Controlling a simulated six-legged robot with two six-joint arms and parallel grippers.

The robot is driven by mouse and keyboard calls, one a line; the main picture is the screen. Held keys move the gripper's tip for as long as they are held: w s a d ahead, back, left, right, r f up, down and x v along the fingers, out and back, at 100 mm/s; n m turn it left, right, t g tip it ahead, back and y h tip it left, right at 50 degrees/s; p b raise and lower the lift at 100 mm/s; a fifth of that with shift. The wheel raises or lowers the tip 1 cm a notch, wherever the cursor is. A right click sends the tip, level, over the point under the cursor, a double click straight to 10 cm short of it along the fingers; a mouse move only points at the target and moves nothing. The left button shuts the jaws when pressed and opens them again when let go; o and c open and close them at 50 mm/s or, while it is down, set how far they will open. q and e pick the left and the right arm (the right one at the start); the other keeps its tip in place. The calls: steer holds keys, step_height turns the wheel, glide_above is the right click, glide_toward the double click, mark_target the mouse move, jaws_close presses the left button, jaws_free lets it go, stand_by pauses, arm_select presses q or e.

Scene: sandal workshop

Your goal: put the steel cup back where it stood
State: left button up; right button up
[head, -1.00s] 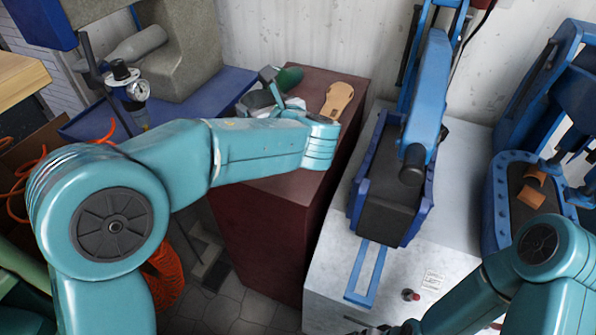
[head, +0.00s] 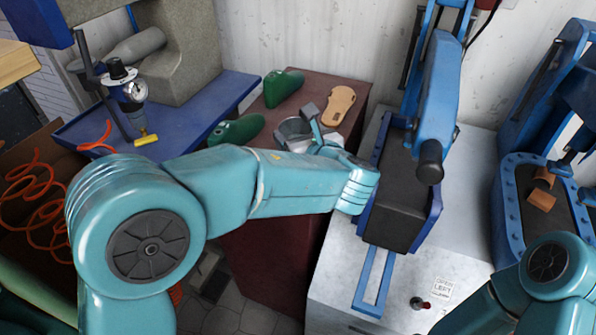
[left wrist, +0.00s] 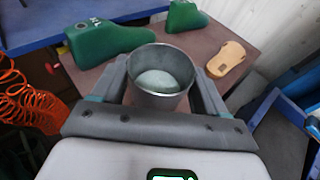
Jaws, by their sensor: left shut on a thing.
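The steel cup (head: 290,131) is gripped by my left gripper (head: 304,124) over the dark red cabinet top (head: 316,86). In the left wrist view the cup (left wrist: 157,103) sits between the two fingers of my left gripper (left wrist: 160,84), mouth toward the camera. A pale rounded lump (left wrist: 157,80) shows inside it. I cannot tell whether the cup touches the cabinet top or hangs just above it. My arm hides part of the cup in the head view. My right arm shows at the lower right; its gripper is out of view.
Two green shoe lasts (head: 284,86) (head: 236,130) lie left of and behind the cup. A tan sole (head: 338,105) lies right of it. A blue press (head: 400,190) stands on the pale cabinet to the right. A blue table (head: 190,115) is at left, with orange hose (head: 40,190) beside it.

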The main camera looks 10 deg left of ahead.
arm_select(q)
step_height(320, 180, down, 9)
steer(key=shift+f+b, duration=0.1)
steer(key=shift+b, duration=0.45)
steer(key=o, duration=1.3)
steer(key=shift+c, duration=0.2)
steer(key=v, duration=1.2)
